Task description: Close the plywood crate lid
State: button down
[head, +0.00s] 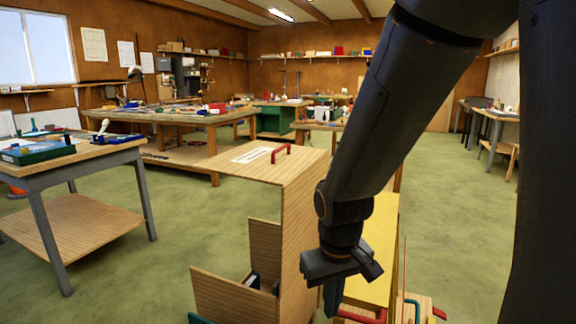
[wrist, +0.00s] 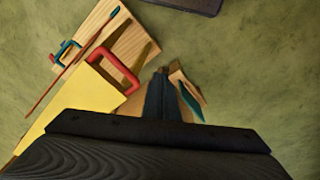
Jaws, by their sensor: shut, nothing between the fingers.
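A plywood crate stands in the head view, in front of me. Its flat top panel (head: 232,166) carries a white label and a red handle (head: 281,152). A tall plywood side (head: 303,205) drops from that panel. Lower plywood walls (head: 228,297) stand at its left and front, with a dark object between them. I cannot tell which panel is the lid. My gripper (head: 333,300) is shut and empty, pointing down in front of the tall side and the yellow panel. In the wrist view its fingers (wrist: 161,95) are together, right of another red handle (wrist: 114,72).
A yellow panel (head: 378,235) is beside the crate on the right; it also shows in the wrist view (wrist: 85,95). A workbench (head: 70,155) is at left, and a larger bench (head: 185,115) lies behind. Green floor (head: 445,215) is open at right.

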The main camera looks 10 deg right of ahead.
jog(key=w+d+r+n+t, duration=0.25)
jog(key=w+d, duration=0.25)
jog(key=w, duration=0.5)
jog(key=w+d+r+n+t, duration=0.1)
jog(key=w+d+n+t, duration=0.2)
jog(key=w, duration=0.8)
jog(key=n+t+y+p, duration=0.45)
jog(key=n+y, duration=1.05)
jog(key=n, duration=0.7)
send_near(302, 173)
jog(key=p+x, duration=0.3)
jog(key=x, duration=0.3)
jog(key=shift+a, duration=0.25)
jog(key=shift+w, duration=0.1)
